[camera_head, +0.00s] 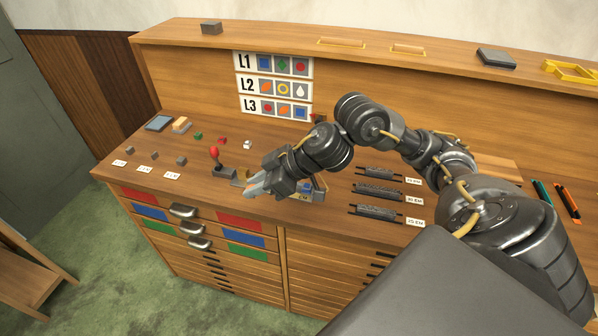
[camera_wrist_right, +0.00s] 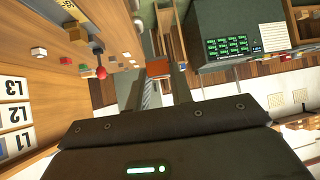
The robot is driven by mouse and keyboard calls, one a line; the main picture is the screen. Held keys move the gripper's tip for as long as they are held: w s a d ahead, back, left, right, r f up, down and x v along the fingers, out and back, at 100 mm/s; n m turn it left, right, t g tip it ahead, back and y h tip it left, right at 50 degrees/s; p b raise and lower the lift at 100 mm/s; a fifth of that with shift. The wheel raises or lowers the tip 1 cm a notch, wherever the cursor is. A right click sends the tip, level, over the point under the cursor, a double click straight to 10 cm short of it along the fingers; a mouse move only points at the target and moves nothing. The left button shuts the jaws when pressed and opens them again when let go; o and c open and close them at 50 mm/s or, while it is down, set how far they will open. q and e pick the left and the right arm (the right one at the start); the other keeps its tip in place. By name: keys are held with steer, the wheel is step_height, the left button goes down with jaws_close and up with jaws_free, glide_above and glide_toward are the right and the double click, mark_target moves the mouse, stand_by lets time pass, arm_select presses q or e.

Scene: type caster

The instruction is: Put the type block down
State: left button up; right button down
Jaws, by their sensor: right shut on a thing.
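My right gripper (camera_head: 256,187) hangs over the front part of the wooden bench, beside a small device with a red-knobbed lever (camera_head: 214,153). In the right wrist view, its two fingers (camera_wrist_right: 160,85) are shut on a small orange-red type block (camera_wrist_right: 159,68). The block sits near the fingertips, and its lower part is hidden by the gripper. In the head view the arm and fingers mostly hide the block and part of the device. I cannot tell whether the block touches anything below. My left gripper is not in view.
Small grey blocks (camera_head: 155,155), a green block (camera_head: 197,135), a red block (camera_head: 222,140) and a white block (camera_head: 247,144) stand on the bench. Dark labelled trays (camera_head: 378,190) lie right of the gripper. A picture chart (camera_head: 273,88) is behind. Coloured drawers (camera_head: 240,220) are below.

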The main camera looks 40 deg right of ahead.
steer(key=shift+m+t+h, duration=0.6)
steer(key=shift+m, duration=0.3)
steer(key=w+d+f+b, duration=0.1)
steer(key=d+f, duration=0.1)
steer(key=d, duration=0.2)
steer(key=w+d+f+b, duration=0.1)
steer(key=d+f, duration=0.1)
steer(key=d, duration=0.3)
steer(key=w+d+f+b, duration=0.1)
steer(key=d+f, duration=0.2)
steer(key=d, duration=0.2)
steer(key=shift+w+d, duration=0.2)
steer(key=shift+w, duration=0.2)
steer(key=shift+w+d+f, duration=0.1)
steer(key=shift+d+f, duration=0.4)
step_height(320, 180, down, 3)
steer(key=shift+d+f, duration=0.15)
steer(key=shift+f, duration=0.05)
